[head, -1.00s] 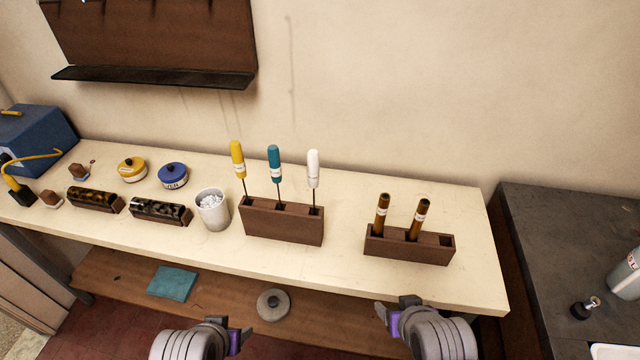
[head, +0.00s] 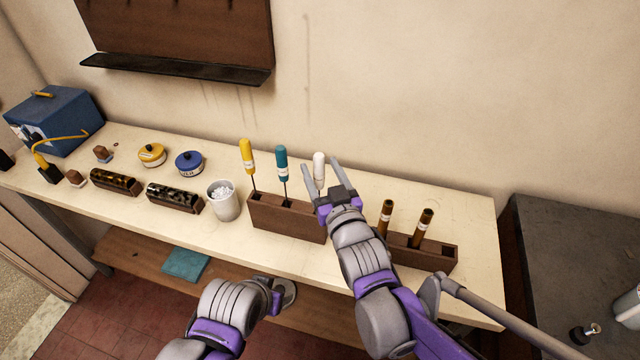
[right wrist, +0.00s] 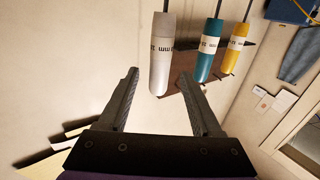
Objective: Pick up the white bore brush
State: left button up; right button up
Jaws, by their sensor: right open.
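The white bore brush (head: 319,168) stands upright in the right end of a dark wooden rack (head: 280,219), its lower part hidden behind my right gripper. My right gripper (head: 321,166) is open, with one finger on each side of the white handle in the head view. In the right wrist view, the white handle (right wrist: 162,50) reaches with its rounded end between the open fingertips (right wrist: 158,75). No contact shows. My left gripper (head: 277,297) is low, in front of the bench, and its jaws are not clear.
A teal brush (head: 282,163) and a yellow brush (head: 247,156) stand left in the same rack. A second rack (head: 440,255) with two brown-handled tools is close right of my right arm. A white cup (head: 225,204) stands left.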

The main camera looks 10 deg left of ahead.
jog(key=shift+f+x, duration=0.15)
jog(key=shift+x, duration=1.25)
jog(key=shift+f+x, duration=0.15)
jog(key=shift+x, duration=1.25)
jog(key=shift+d, duration=0.1)
jog(key=shift+s, duration=0.1)
jog(key=shift+c, duration=1.1)
grip_shut()
